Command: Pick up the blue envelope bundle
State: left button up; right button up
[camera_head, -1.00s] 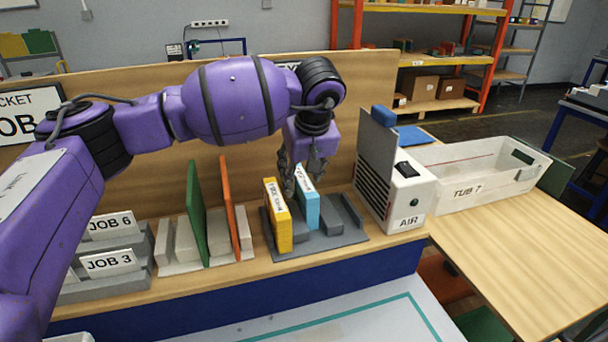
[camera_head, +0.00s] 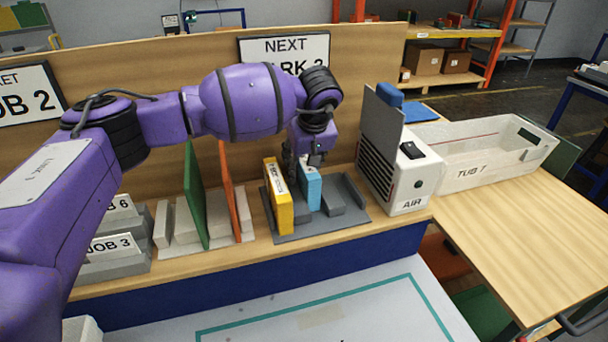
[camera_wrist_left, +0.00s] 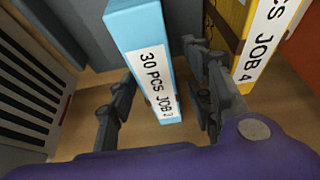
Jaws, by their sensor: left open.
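The blue envelope bundle (camera_head: 310,186) stands upright in a grey slotted rack on the shelf, right of the yellow bundle (camera_head: 278,198). In the left wrist view the blue bundle (camera_wrist_left: 145,62) has a white label reading "30 PCS JOB" and a partly unclear number. My left gripper (camera_head: 302,163) is at the blue bundle, pointing down. In the left wrist view its open fingers (camera_wrist_left: 162,105) are on both sides of the bundle, with a gap visible on the left side. The yellow bundle (camera_wrist_left: 262,45), labelled "JOB 4", is close to the right-hand finger. My right gripper is not in view.
The grey rack (camera_head: 345,222) has free slots right of the blue bundle. A white AIR unit (camera_head: 408,188) stands to its right, then a white tub (camera_head: 480,165). A green divider (camera_head: 195,205) and an orange divider (camera_head: 229,195) stand left. A wooden back panel is behind.

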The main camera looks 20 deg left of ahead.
pick_arm(q)
jog(key=shift+c, duration=0.4)
grip_shut()
jog(key=shift+r, duration=0.15)
